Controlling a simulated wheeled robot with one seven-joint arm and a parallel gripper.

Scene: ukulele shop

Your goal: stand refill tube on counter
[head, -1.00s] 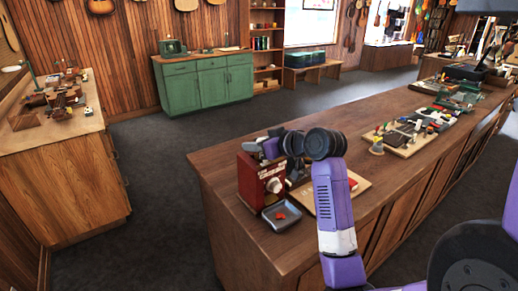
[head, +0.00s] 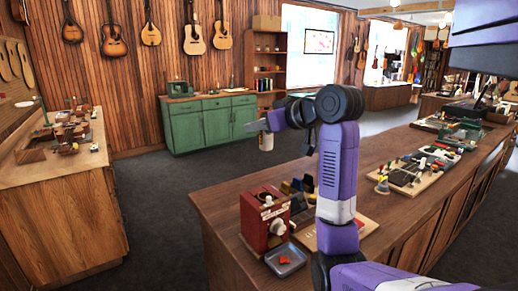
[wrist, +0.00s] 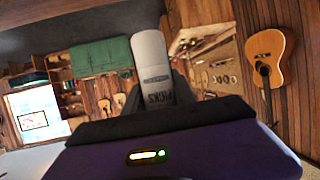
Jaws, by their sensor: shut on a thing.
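The refill tube (wrist: 153,62) is white and grey with "PICKS" lettering, and it sits between my fingers in the wrist view, which is upside down. In the head view my gripper (head: 256,125) is raised and points left, above and beyond the far edge of the counter (head: 228,203). The pale tube (head: 266,141) shows just below the fingers there, roughly upright and clear of any surface. My gripper is shut on it. Its gripped part is partly hidden by the fingers.
A red box with a dial (head: 264,218) stands at the counter's near left end, with a small grey tray (head: 286,259) before it. A board with dark items lies behind my arm. A board of small parts (head: 413,172) lies farther right. Bare counter shows between.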

